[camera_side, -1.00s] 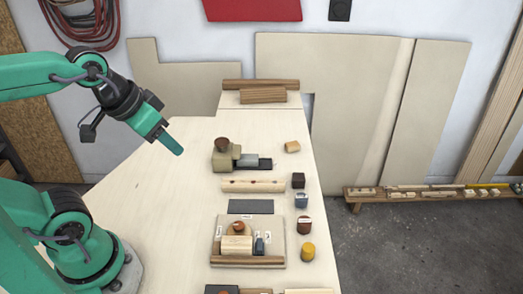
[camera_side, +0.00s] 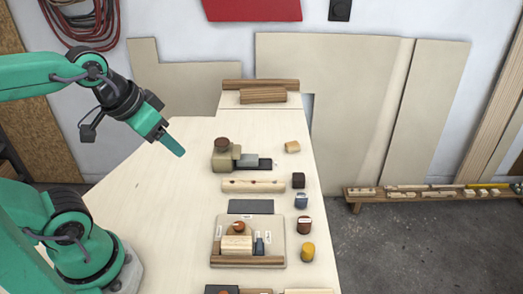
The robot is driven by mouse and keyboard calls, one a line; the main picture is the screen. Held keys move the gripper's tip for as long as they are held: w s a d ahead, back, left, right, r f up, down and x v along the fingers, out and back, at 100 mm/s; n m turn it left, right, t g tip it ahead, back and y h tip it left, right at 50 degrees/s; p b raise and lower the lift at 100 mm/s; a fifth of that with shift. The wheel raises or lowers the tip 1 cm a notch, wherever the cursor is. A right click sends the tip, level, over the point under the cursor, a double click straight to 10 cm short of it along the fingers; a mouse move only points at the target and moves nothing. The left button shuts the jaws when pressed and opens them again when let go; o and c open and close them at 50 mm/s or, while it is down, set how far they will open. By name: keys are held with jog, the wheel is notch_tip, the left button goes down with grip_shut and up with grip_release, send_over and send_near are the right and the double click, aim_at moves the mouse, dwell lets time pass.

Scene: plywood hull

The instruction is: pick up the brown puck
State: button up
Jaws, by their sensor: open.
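A dark brown round puck (camera_side: 222,143) rests on top of an olive block (camera_side: 224,161) at the back middle of the table. A reddish-brown round piece (camera_side: 238,227) sits on a tan tray (camera_side: 277,235) nearer the front, and a brown cylinder (camera_side: 304,225) stands to the right of that tray. I cannot tell for sure which of these is the named puck; the one on the olive block looks most like it. My gripper (camera_side: 176,151) is up to the left of the olive block, apart from it, and empty. Its jaws are seen edge-on.
Grey and black stepped blocks (camera_side: 248,161) adjoin the olive block. A wooden bar with holes (camera_side: 254,186) lies in front. The table's left part (camera_side: 160,220) is clear.

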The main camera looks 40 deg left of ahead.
jog(key=g, duration=0.5)
send_over(305, 221)
jog(key=f, duration=1.5)
jog(key=shift+s+a+f, duration=0.1)
jog(key=shift+a+f, duration=0.25)
jog(key=shift+d+f+g, duration=0.3)
jog(key=shift+d+f, duration=0.05)
jog(key=shift+f, duration=4.05)
